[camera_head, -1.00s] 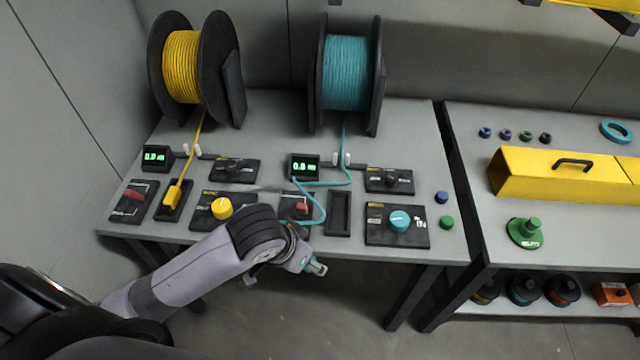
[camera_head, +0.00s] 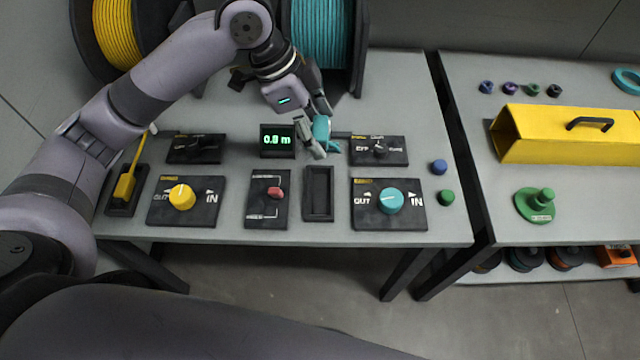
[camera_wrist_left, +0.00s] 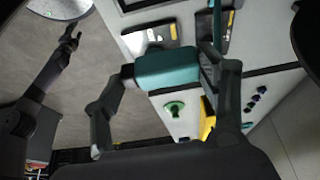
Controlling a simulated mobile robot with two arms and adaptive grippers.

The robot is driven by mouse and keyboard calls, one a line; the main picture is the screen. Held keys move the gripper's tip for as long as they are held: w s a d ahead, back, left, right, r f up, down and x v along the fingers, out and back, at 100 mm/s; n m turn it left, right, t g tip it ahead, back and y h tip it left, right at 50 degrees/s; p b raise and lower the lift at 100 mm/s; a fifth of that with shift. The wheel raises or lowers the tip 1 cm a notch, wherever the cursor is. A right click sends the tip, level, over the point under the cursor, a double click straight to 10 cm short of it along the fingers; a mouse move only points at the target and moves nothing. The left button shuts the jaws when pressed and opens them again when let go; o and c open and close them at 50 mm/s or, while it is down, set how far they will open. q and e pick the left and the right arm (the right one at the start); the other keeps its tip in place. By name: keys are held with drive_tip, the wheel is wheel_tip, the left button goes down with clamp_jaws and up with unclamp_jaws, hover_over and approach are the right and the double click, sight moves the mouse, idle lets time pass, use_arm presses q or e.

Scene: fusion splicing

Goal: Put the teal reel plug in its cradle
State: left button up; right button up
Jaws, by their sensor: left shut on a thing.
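My left gripper (camera_head: 318,138) is shut on the teal reel plug (camera_head: 323,130). It holds the plug above the bench, behind the empty black cradle (camera_head: 318,194). In the left wrist view the teal plug (camera_wrist_left: 168,69) lies between the two fingers, and a teal cord runs up beside the right finger. The teal reel (camera_head: 322,35) stands at the back, partly hidden by my left arm. My right gripper (camera_wrist_left: 70,38) shows small and dark in the left wrist view; its jaws are unclear.
The teal dial panel (camera_head: 391,203) is right of the cradle and a red-lever panel (camera_head: 267,200) is left. A display (camera_head: 278,140) stands close left of my gripper. The yellow plug (camera_head: 125,186) sits in its own cradle. Blue (camera_head: 439,167) and green buttons are at right.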

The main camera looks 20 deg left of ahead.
sight(323, 193)
use_arm(q)
wheel_tip(323, 193, down, 18)
drive_tip(key=shift+f, duration=0.1)
drive_tip(key=shift+f, duration=0.1)
idle(0.4)
drive_tip(key=o, duration=1.2)
drive_tip(key=v, duration=1.2)
drive_tip(key=shift+s+a, duration=0.1)
